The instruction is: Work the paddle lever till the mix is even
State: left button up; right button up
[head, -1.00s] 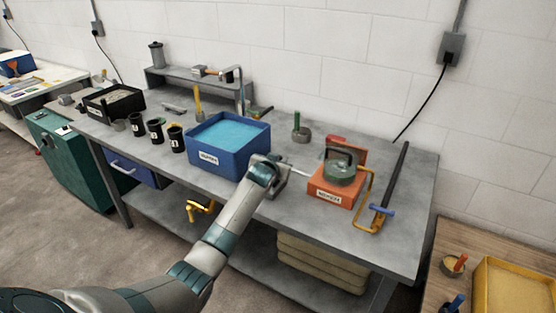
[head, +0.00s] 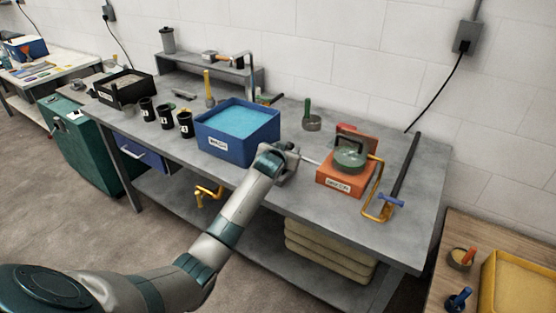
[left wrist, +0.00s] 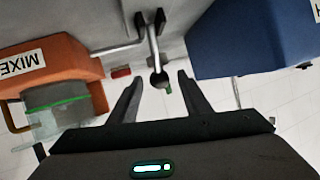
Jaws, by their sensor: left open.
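The mixer (head: 345,180) is an orange box with a white label, on the front right of the grey bench. A grey-green round vessel (head: 350,158) sits on top of it. In the left wrist view the mixer (left wrist: 45,70) is upside down at the left, with the vessel (left wrist: 65,112) below it. A grey rod (head: 310,160) runs from the mixer's left side. In the left wrist view a lever with a round knob (left wrist: 158,80) stands between my finger tips. My left gripper (left wrist: 160,82) is open around the knob; contact is unclear. In the head view it (head: 292,158) is left of the mixer.
A blue bin (head: 238,135) with light-blue contents stands close left of my gripper. A yellow bent handle (head: 373,195) and a long dark bar (head: 402,175) lie right of the mixer. Several black cups (head: 165,117) stand farther left.

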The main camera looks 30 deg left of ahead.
pick_arm(q)
jog(key=b+v, duration=0.2)
jog(key=v, duration=1.3)
jog(key=shift+d+b, duration=0.15)
jog(key=shift+b, duration=0.25)
jog(key=shift+w+f, duration=0.1)
